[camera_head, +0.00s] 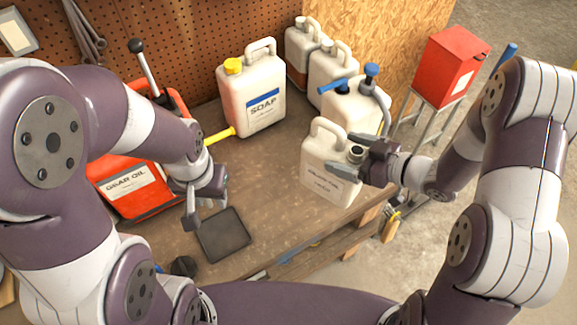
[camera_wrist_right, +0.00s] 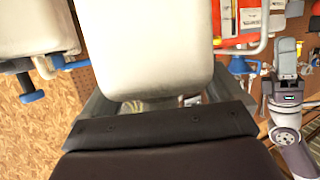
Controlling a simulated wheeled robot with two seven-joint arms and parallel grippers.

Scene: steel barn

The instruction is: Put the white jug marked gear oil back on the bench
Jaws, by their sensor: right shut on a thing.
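A white jug (camera_head: 325,170) with a top handle, a dark-rimmed neck and a small pale label is at the right end of the bench (camera_head: 270,200). The lettering on its label is too small to read surely. My right gripper (camera_head: 366,160) is shut on the jug near its neck, from the right. In the right wrist view the jug's pale body (camera_wrist_right: 150,45) fills the upper middle. I cannot tell whether its base touches the bench. My left gripper (camera_head: 205,205) hangs over the bench's left part, with nothing seen in it; its jaw opening is unclear.
A white SOAP jug (camera_head: 252,95) and several other white containers (camera_head: 331,70) stand at the back. A dark square pad (camera_head: 223,236) lies in front. Bare bench lies between the SOAP jug and the pad.

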